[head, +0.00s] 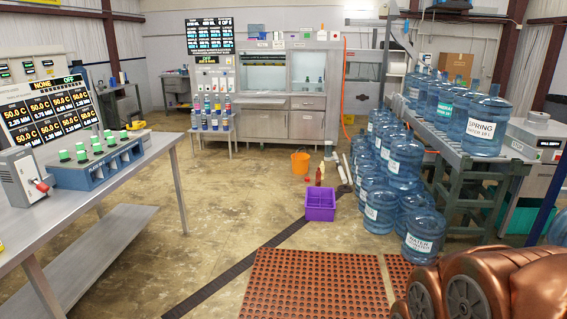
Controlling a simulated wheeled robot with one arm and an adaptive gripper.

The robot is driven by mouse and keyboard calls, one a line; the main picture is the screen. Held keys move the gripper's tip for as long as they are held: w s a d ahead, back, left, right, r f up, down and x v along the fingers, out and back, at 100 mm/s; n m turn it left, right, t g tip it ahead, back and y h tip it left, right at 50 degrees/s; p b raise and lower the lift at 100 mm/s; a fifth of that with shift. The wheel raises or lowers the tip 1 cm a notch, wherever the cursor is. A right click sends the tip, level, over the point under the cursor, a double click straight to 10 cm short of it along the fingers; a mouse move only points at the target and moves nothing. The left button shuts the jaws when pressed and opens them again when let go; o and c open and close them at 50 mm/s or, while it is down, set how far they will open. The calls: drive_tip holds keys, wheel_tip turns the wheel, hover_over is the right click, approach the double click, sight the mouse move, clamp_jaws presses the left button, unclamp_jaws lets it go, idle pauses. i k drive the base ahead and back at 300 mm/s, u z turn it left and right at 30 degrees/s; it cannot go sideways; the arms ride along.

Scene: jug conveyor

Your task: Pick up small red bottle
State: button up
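A small dark red bottle (318,177) stands upright on the floor in the middle distance of the head view. It is just behind the purple crate (320,214) and in front of the orange bucket (300,162). A smaller red item (307,180) lies on the floor just left of it, too small to make out. The bottle's lower end is close to the crate's back rim in the picture. My gripper is not in view, so its state does not show.
Blue water jugs (381,207) crowd the floor to the right, beside a conveyor (445,152) carrying more jugs. A metal table (100,170) with control boxes stands left. An orange-brown perforated mat (312,285) lies in front. Open floor lies between table and crate.

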sight(318, 183)
drive_tip(key=z, duration=0.1)
drive_tip(key=i, duration=1.75)
drive_tip(key=z, duration=0.2)
drive_tip(key=i, duration=4.05)
